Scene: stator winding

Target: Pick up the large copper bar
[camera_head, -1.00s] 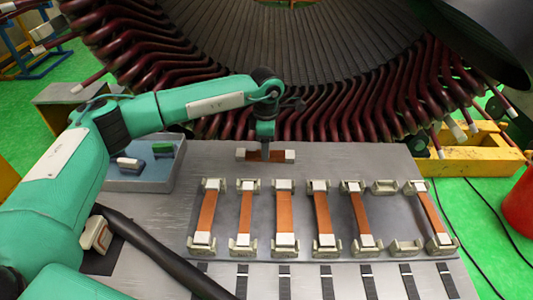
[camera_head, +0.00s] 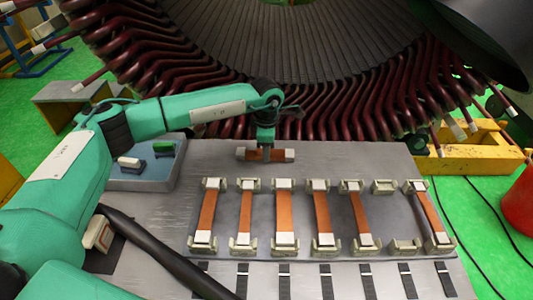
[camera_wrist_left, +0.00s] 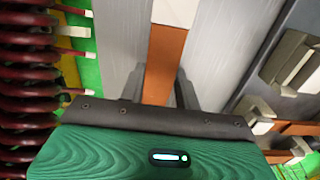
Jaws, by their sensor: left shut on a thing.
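A copper bar (camera_head: 277,155) with pale ends lies crosswise near the back edge of the table, apart from the rack. My left gripper (camera_head: 265,150) reaches down over its middle and is shut on it. In the left wrist view the bar (camera_wrist_left: 166,50) runs between the two dark fingers (camera_wrist_left: 160,90), with a white end at the top. Whether the bar touches the table is hard to tell. My right gripper is not in view.
Several copper bars (camera_head: 284,212) sit in paired holders on the grey table (camera_head: 330,158); one holder pair (camera_head: 385,187) is empty. Dark strips (camera_head: 325,285) lie along the front. A blue tray (camera_head: 140,182) stands left. The stator's dark red coils (camera_head: 350,115) rise close behind the gripper.

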